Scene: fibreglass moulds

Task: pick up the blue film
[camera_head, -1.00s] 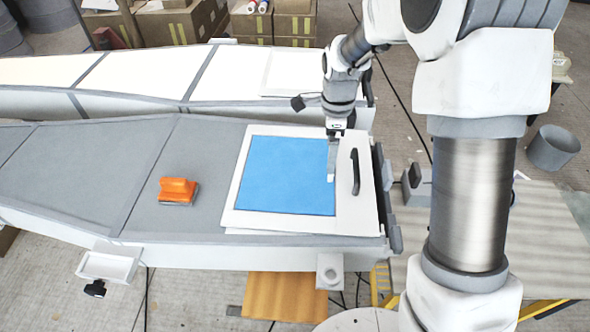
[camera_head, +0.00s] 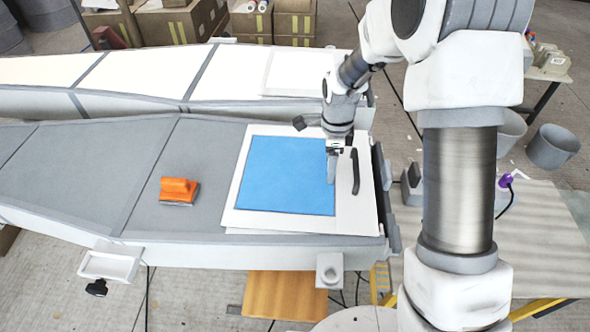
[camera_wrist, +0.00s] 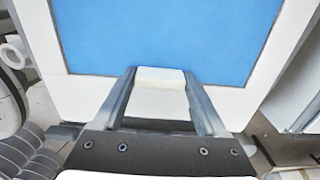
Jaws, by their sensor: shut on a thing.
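The blue film (camera_head: 285,176) is a flat blue square lying on a white board (camera_head: 232,205) at the right end of the grey mould. It also fills the upper part of the wrist view (camera_wrist: 165,35). My gripper (camera_head: 331,180) points down at the film's right edge. In the wrist view, my gripper (camera_wrist: 160,82) has a small white tab (camera_wrist: 160,75) between its fingers, at the film's edge. It is shut on this tab, which looks joined to the film. The film looks flat, with no visible lift.
A black handle (camera_head: 355,172) stands on the board just right of my gripper. A second, white mould (camera_head: 140,72) runs behind. Cardboard boxes (camera_head: 180,22) stand at the back.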

